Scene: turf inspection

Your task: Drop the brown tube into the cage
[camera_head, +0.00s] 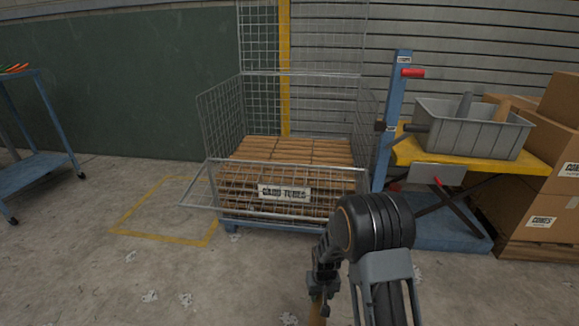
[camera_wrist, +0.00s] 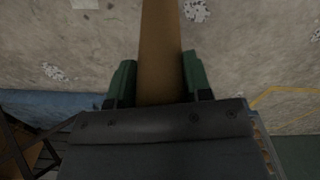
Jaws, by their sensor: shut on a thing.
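The cage (camera_head: 209,115) is a grey wire-mesh crate in the middle of the head view. Its front panel is folded down, with a "CARD TUBES" sign (camera_head: 284,193) on it. Several brown tubes (camera_head: 290,152) lie stacked inside. My gripper (camera_wrist: 157,82) has green fingers shut on a brown tube (camera_wrist: 160,45), one on each side of it in the wrist view. In the head view a short piece of the held tube (camera_head: 317,310) shows low, in front of the cage and apart from it. My arm hides the rest of it.
Right of the cage, a yellow-topped lift table (camera_head: 520,168) carries a grey bin (camera_head: 470,143). Cardboard boxes (camera_head: 545,190) are stacked at the far right. A blue cart (camera_head: 35,180) stands at the left. The floor in front is open, with scattered paper scraps.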

